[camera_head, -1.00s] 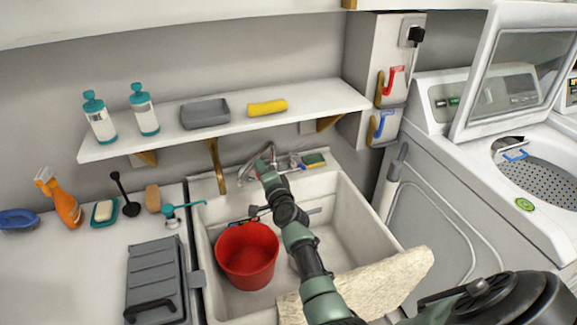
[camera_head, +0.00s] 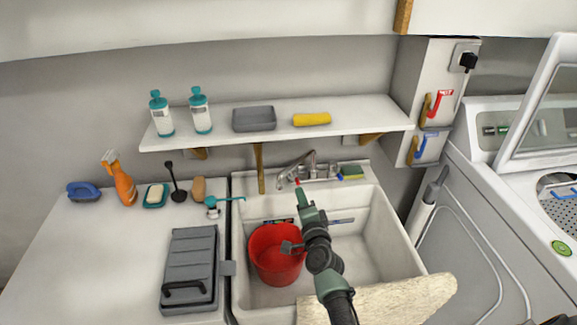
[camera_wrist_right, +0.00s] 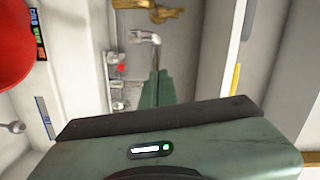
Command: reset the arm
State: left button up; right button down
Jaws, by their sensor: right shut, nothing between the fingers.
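My right arm reaches in from the bottom of the head view. Its green gripper (camera_head: 301,198) is shut and empty, over the back part of the sink, just in front of the faucet (camera_head: 296,172) in the picture. In the right wrist view the closed green fingers (camera_wrist_right: 157,88) point toward the faucet (camera_wrist_right: 146,37), with nothing between them. I cannot tell the exact gap to the faucet. My left gripper is not in view.
A red bucket (camera_head: 277,254) stands in the white sink (camera_head: 382,232), left of my arm. A pale board (camera_head: 390,303) lies across the sink's front. A shelf (camera_head: 365,113) with bottles hangs above. A washing machine (camera_head: 480,210) stands at the right.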

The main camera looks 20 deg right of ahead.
jog(key=s+a+f+n+g+y, duration=0.3)
jog(key=s+a+n, duration=0.2)
jog(key=s+n, duration=0.25)
jog(key=s+a+f+n+g+y, duration=0.35)
jog(key=s+n, duration=0.25)
jog(key=s, duration=0.2)
jog(key=s+d+n+g+h, duration=0.25)
jog(key=s+n+g, duration=0.4)
jog(key=s, duration=1.55)
notch_tip(320, 180, down, 27)
jog(key=s+g, duration=0.2)
jog(key=s+d+f+g+h, duration=0.1)
jog(key=s+d+f, duration=0.1)
jog(key=s+f, duration=1.3)
jog(key=shift+s+f, duration=0.15)
jog(key=shift+s, duration=0.65)
